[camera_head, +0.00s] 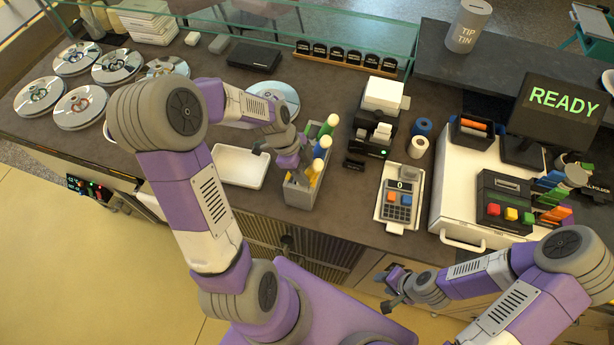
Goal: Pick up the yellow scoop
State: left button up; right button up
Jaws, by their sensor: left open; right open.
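The yellow scoop (316,168) stands in a narrow grey holder (299,197) on the counter, its handle sticking up at the near end. A blue-handled scoop (322,146) and a green-handled scoop (329,124) stand behind it in the same holder. My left gripper (291,168) is open, over the left side of the holder and close beside the yellow scoop. I cannot tell whether it touches the handle. It hides part of the holder. My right gripper (388,291) is open and empty, in front of the counter, low and far from the scoops.
A white tray (239,167) lies left of the holder. A card printer (372,135) and a keypad terminal (399,197) stand to its right, with a cash register (503,203) further right. Round lidded wells (80,106) fill the far left. A glass screen (230,24) runs along the back.

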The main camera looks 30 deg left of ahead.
pick_arm(q)
jog(key=shift+s+d+f, duration=0.15)
jog(key=shift+d+f, duration=0.05)
jog(key=shift+f, duration=0.2)
jog(key=shift+s+f, duration=0.15)
jog(key=shift+s, duration=0.2)
jog(key=shift+w+f, duration=0.1)
jog(key=shift+w, duration=0.05)
jog(key=shift+c, duration=0.5)
jog(key=shift+s, duration=0.2)
jog(key=c, duration=0.5)
jog(key=shift+w, duration=0.1)
grip_shut()
jog(key=shift+w, duration=0.25)
jog(key=shift+s+d, duration=0.1)
